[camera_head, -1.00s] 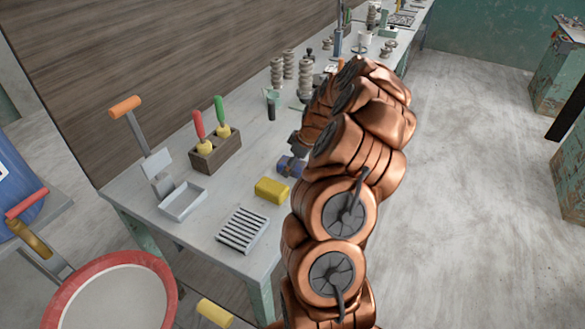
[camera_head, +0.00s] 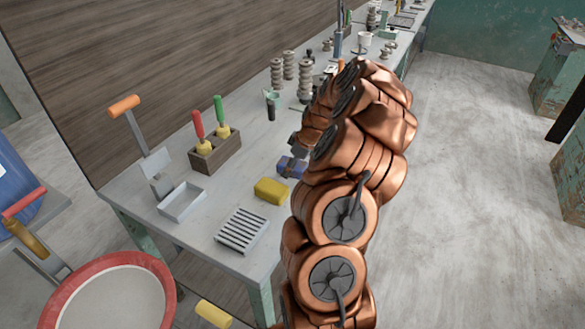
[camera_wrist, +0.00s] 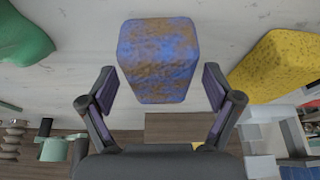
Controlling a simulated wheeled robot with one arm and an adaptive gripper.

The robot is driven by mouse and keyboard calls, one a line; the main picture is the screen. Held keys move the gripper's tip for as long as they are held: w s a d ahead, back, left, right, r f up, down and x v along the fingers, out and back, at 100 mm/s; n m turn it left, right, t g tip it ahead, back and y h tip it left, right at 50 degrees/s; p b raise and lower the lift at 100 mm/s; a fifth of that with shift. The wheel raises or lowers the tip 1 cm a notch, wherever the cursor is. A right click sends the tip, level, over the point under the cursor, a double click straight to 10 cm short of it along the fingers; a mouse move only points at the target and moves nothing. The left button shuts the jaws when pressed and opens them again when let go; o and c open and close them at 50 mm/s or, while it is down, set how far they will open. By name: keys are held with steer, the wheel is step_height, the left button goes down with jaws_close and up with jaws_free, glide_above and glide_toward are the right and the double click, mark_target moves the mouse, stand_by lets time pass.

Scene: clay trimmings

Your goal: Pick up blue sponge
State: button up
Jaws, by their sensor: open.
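The blue sponge (camera_head: 291,167) lies on the grey table beside my copper arm in the head view. It is blue with brownish stains. In the wrist view the blue sponge (camera_wrist: 158,60) is in the upper middle, ahead of and between the fingers of my gripper (camera_wrist: 160,92). The gripper is open, with one finger on each side of the sponge's near end. In the head view the gripper is mostly hidden behind my arm.
A yellow sponge (camera_head: 271,191) lies close by; it also shows at right in the wrist view (camera_wrist: 283,66). A slatted rack (camera_head: 241,230), a white tray (camera_head: 182,202) and a wooden tool block (camera_head: 216,152) stand nearby. A green object (camera_wrist: 22,38) is at left in the wrist view.

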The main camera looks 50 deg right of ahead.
steer(key=shift+c, duration=0.3)
steer(key=c, duration=1)
steer(key=shift+o, duration=0.2)
steer(key=shift+r+p, duration=0.3)
steer(key=shift+p, duration=0.35)
steer(key=shift+r+p, duration=0.15)
steer(key=shift+p, duration=0.15)
steer(key=shift+r+b, duration=0.1)
steer(key=shift+b, duration=0.4)
step_height(320, 180, up, 2)
steer(key=shift+r+b, duration=0.2)
steer(key=shift+b, duration=0.45)
steer(key=shift+r, duration=0.25)
steer(key=s+a+r+b, duration=0.1)
steer(key=s+a+b, duration=0.4)
steer(key=s, duration=0.9)
steer(key=shift+a+r, duration=0.3)
steer(key=shift+a, duration=0.75)
steer(key=shift+s, duration=0.15)
